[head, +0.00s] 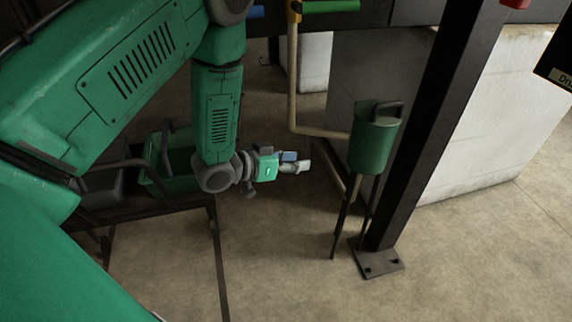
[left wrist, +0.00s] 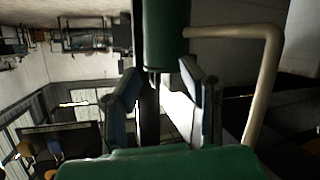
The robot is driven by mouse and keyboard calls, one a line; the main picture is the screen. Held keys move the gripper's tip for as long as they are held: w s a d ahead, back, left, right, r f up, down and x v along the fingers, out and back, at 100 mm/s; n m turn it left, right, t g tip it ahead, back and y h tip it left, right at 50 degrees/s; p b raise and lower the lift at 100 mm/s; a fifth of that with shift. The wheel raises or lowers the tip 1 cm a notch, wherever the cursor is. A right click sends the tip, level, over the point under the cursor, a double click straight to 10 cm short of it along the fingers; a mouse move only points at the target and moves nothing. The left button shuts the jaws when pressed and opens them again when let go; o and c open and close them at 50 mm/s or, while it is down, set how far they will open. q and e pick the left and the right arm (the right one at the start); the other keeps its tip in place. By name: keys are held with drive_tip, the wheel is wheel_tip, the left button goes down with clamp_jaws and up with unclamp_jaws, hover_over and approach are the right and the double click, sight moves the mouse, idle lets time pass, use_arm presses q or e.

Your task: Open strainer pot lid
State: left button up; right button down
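The strainer pot (head: 373,147) is a green upright cylinder on thin dark legs, right of centre in the head view. A dark loop handle (head: 388,106) shows at its top, where the lid is; the lid's exact position is hard to tell. In the left wrist view the green pot (left wrist: 166,35) appears at the top centre, ahead of the fingers. My left gripper (head: 300,161) is left of the pot and apart from it. Its two fingers are spread with nothing between them in the left wrist view (left wrist: 165,85). My right gripper is in neither view.
A beige pipe (head: 293,85) drops down and bends to the pot's side. A dark steel column (head: 432,110) stands close behind and right of the pot. A pale block (head: 480,120) lies behind. A green crate (head: 150,183) sits at left. Floor in front is clear.

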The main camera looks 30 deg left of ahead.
use_arm(q)
drive_tip(key=shift+s+a+f, duration=0.15)
drive_tip(key=shift+s+f, duration=0.1)
drive_tip(key=shift+s, duration=0.05)
idle(0.4)
